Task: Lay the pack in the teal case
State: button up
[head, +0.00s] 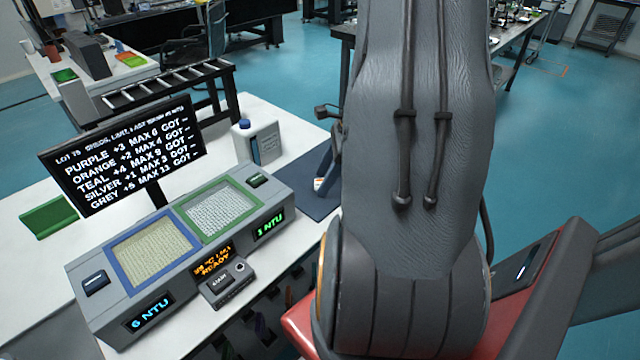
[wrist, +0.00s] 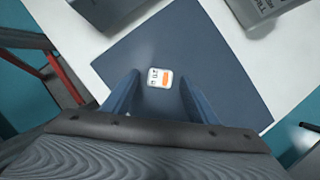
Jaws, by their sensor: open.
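A small white pack with an orange patch and dark print (wrist: 160,77) lies on a dark blue-grey mat (wrist: 215,62). My gripper (wrist: 159,80) is open, with one blue finger on each side of the pack in the wrist view. I see no finger touching it, and I cannot tell how high the fingertips are above the mat. I cannot make out a teal case in either view.
A green flat item (head: 48,218) lies at the left. A black roller rack (head: 165,90) stands behind.

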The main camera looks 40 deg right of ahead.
jog(key=shift+c, duration=0.3)
jog(key=c, duration=1.1)
jog(key=shift+c, duration=0.2)
